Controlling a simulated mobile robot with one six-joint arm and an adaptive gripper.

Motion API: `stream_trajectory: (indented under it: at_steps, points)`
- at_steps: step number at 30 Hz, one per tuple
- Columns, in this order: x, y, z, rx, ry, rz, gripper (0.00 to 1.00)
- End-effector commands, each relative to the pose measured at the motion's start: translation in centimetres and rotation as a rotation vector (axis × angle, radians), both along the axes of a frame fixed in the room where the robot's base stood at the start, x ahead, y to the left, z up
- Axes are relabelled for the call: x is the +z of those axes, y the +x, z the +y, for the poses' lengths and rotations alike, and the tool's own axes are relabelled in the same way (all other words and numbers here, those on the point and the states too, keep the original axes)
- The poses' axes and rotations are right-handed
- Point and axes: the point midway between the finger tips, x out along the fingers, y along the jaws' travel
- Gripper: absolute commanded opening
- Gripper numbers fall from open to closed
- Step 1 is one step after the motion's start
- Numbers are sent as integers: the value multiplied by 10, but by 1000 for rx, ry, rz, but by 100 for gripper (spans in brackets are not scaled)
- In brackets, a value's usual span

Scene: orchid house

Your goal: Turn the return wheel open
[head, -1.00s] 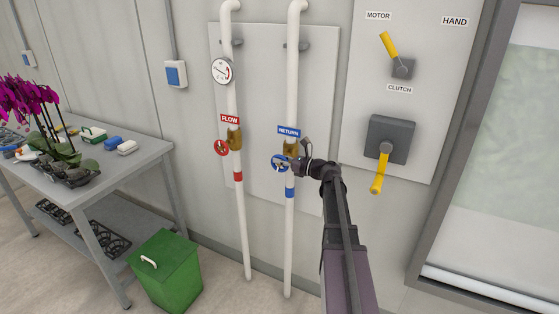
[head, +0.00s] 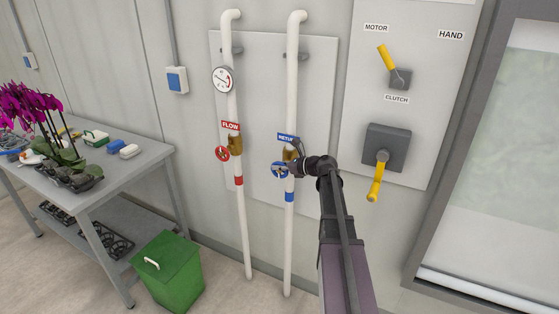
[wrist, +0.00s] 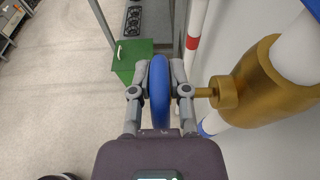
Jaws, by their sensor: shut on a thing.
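The blue return wheel (head: 280,171) sits on the brass valve of the right-hand white pipe, under the blue RETURN label (head: 287,137). In the wrist view the wheel (wrist: 159,90) shows edge-on, with its stem running right to the brass valve body (wrist: 262,88). My gripper (wrist: 160,72) is shut on the wheel's rim, one finger on each side. In the head view my gripper (head: 289,164) reaches the wheel from the right and hides part of the valve and label.
The red flow wheel (head: 222,153) is on the white pipe to the left, below a gauge (head: 223,79). A clutch lever (head: 376,180) hangs at right. A green bin (head: 168,273) and a bench (head: 150,163) stand at left.

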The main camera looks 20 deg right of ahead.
Motion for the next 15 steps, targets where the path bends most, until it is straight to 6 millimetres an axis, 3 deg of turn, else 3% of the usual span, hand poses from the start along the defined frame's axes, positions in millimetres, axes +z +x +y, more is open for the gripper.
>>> stream_trajectory:
  at_steps: [1,15]
  points:
    - [7,2,2,2,-20,25,0]
    - [4,8,6,4,-240,308,0]
